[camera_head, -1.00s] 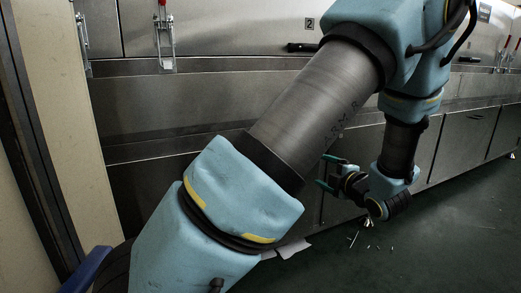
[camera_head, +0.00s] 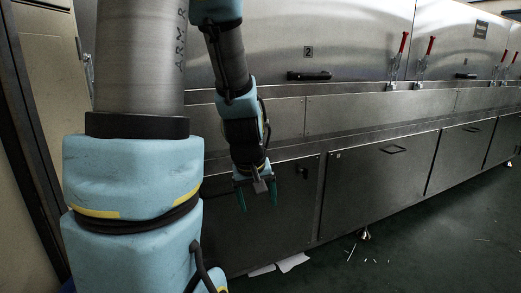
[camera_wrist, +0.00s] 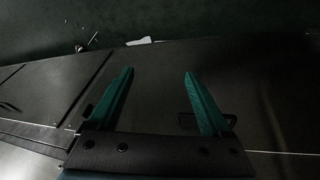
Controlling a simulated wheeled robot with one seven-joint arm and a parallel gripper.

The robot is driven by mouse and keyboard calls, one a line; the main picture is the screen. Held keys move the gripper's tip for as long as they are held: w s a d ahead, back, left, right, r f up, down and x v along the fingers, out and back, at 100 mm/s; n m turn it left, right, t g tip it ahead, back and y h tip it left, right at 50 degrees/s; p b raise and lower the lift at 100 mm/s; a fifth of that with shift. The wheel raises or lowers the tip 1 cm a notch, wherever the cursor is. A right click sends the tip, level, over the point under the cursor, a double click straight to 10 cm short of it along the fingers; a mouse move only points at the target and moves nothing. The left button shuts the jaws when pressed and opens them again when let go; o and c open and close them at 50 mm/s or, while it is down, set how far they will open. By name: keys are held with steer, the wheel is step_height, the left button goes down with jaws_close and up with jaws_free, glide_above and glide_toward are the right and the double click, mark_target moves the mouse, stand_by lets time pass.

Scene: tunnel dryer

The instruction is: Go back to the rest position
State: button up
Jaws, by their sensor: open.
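My gripper (camera_head: 257,196) hangs in front of the dryer's lower panels in the head view, with its green fingers pointing down. In the wrist view my gripper (camera_wrist: 160,100) shows two green fingers spread apart with nothing between them. The fingers are open and empty. The floor and a dark lower panel show beyond the fingertips.
The steel tunnel dryer (camera_head: 375,110) runs along the back, with red-handled clamps (camera_head: 400,57), a black handle (camera_head: 309,75) and lower doors (camera_head: 375,185). White scraps (camera_head: 292,262) lie on the dark green floor (camera_head: 420,240), which is otherwise clear at right. A cream wall stands at left.

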steer(key=s+a+r+m+g+y+p, duration=0.1)
steer(key=s+a+r+m+g+p, duration=0.15)
steer(key=s+a, duration=0.4)
step_height(320, 180, up, 37)
steer(key=p, duration=3.6)
steer(key=shift+w+d, duration=0.15)
steer(key=shift+d, duration=0.1)
steer(key=shift+m, duration=0.25)
steer(key=shift+c, duration=0.3)
